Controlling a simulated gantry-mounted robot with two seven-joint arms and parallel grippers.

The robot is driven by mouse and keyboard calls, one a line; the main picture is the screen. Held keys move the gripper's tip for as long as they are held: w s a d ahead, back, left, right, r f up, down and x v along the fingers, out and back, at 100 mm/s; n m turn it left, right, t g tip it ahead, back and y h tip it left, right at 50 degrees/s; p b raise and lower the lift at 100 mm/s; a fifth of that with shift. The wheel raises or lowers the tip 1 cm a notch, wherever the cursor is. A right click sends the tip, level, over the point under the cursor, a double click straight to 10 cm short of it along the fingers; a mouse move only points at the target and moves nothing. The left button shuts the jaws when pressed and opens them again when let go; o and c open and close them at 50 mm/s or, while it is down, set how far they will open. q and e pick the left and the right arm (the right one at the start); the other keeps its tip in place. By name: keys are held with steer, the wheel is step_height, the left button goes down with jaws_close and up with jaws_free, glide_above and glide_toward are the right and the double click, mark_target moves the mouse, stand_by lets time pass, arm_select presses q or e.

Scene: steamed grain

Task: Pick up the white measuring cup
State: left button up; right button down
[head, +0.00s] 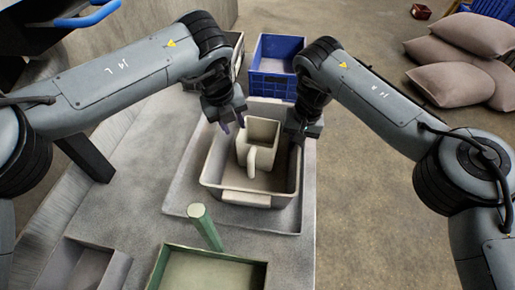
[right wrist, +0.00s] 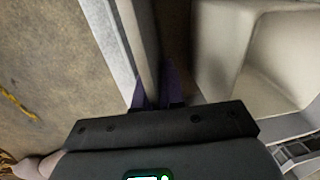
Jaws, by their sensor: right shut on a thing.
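The white measuring cup (head: 263,155) stands upright in a grey basin (head: 250,198), its handle towards me. The right wrist view shows the cup's pale side (right wrist: 225,50) to the right of the fingers, apart from them. My right gripper (head: 299,137) is at the basin's right side. Its purple fingers (right wrist: 160,92) are shut around the basin's thin wall (right wrist: 147,45), not on the cup. My left gripper (head: 232,124) is just left of the cup, above the basin, with its fingers apart and nothing visible between them.
The basin stands on a grey tray (head: 183,204) on the table. A blue crate (head: 274,84) stands behind. In front are a green container (head: 214,252) with a green rod (head: 205,227) and a grey bin (head: 85,270). Open floor and sacks (head: 452,82) are to the right.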

mark_target(241, 135)
arm_select(q)
steer(key=s+r+m, duration=0.1)
steer(key=m, duration=0.1)
steer(key=s+r+m+t, duration=0.1)
steer(key=m, duration=0.1)
steer(key=r+m+t, duration=0.1)
steer(key=m, duration=0.1)
steer(key=shift+s+d+r+y, duration=0.15)
steer(key=shift+s+d+y, duration=0.15)
steer(key=shift+s+y, duration=0.1)
steer(key=shift+w+x, duration=0.15)
steer(key=shift+x, duration=2.4)
steer(key=shift+w+x, duration=0.15)
steer(key=shift+x, duration=2.4)
steer(key=shift+r, duration=0.1)
jaws_close()
steer(key=shift+t, duration=0.3)
